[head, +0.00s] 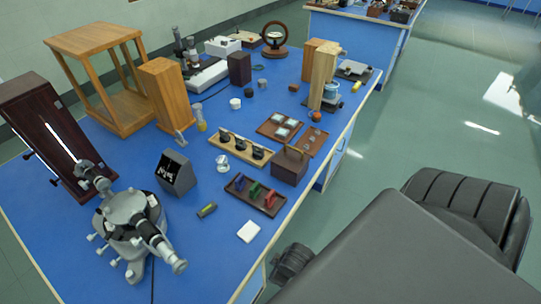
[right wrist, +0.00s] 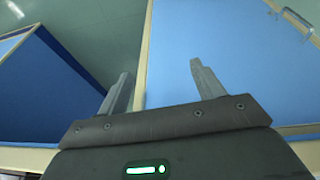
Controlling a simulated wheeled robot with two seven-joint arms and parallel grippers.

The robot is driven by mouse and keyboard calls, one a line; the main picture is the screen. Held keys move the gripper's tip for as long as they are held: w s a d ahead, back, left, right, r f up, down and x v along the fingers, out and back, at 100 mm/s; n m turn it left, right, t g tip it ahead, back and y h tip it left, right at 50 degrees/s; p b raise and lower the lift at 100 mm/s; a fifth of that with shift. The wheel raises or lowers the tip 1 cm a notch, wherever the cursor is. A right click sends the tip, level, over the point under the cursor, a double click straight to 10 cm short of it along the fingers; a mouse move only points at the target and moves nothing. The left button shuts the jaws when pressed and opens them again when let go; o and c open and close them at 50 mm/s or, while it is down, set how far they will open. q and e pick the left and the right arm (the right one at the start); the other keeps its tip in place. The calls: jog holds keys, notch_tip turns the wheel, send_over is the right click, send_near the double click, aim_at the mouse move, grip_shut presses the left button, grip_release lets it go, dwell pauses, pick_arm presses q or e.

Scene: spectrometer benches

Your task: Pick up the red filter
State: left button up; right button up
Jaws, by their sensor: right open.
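The red filter (head: 270,199) stands in a dark wooden tray (head: 237,194) near the right edge of the blue bench in the head view. A green filter (head: 255,190) and a purple filter (head: 239,181) stand beside it in the same tray. My right gripper (right wrist: 161,84) is open and empty in the right wrist view, with its fingers spread over the bench edge. The red filter does not show in that view. My left gripper is not in view.
A white block (head: 248,231) and a small olive cylinder (head: 207,210) lie near the tray. A brown wooden box (head: 290,167) stands behind it. A grey spectrometer (head: 130,220) stands at the left. The bench's wooden edge (right wrist: 141,55) crosses the wrist view.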

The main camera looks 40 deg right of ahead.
notch_tip(320, 180, up, 14)
jog(key=w+r+n+t+p, duration=0.1)
jog(key=p, duration=0.2)
jog(key=w+r+n+t, duration=0.1)
jog(key=w+n, duration=0.1)
jog(key=n, duration=0.1)
jog(key=w+a+r+n+t+y, duration=0.1)
jog(key=w+n, duration=0.2)
jog(key=w+a+r+n+t, duration=0.1)
jog(key=w+n, duration=0.2)
jog(key=shift+w+a+r, duration=0.15)
jog(key=shift+w+r, duration=0.05)
jog(key=shift+r, duration=0.2)
jog(key=w+r+n+y, duration=0.2)
jog(key=w+r+n, duration=0.1)
jog(key=n, duration=0.5)
jog(key=n+g+h, duration=0.2)
jog(key=n+g, duration=0.1)
jog(key=n, duration=1.4)
send_near(271, 194)
jog(key=x, duration=0.5)
jog(key=shift+w+f, duration=0.1)
jog(key=shift+f, duration=0.05)
jog(key=shift+x, duration=2.7)
jog(key=shift+a, duration=0.1)
jog(key=c, duration=1.1)
jog(key=shift+o, duration=0.2)
